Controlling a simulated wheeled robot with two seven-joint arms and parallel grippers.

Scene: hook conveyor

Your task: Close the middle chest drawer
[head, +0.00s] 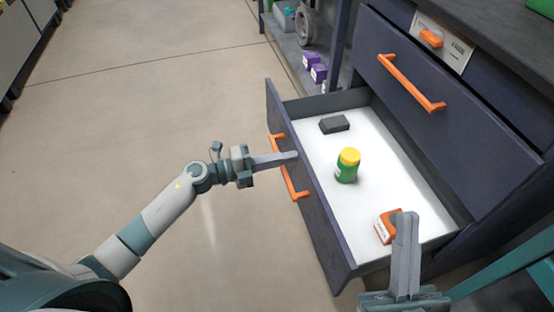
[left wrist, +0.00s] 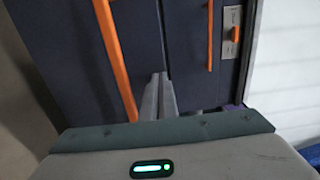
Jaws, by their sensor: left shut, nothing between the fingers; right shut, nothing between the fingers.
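The open drawer's dark front (head: 318,215) stands pulled out from the dark chest, with its white floor showing. It has an orange bar handle (head: 290,180), which also shows at the left in the left wrist view (left wrist: 115,60). My left gripper (head: 296,155) is shut and empty, its fingers crossing over the drawer front beside the handle; I cannot tell if they touch it. In the left wrist view the fingertips (left wrist: 160,78) are right of the handle. My right gripper (head: 405,215) is shut and empty, over the drawer's near right corner.
The drawer holds a black block (head: 334,124), a green jar with yellow lid (head: 347,166) and an orange-white box (head: 386,227). Above it is a closed drawer with an orange handle (head: 412,84). A shelf with purple boxes (head: 314,66) stands behind. The floor at left is clear.

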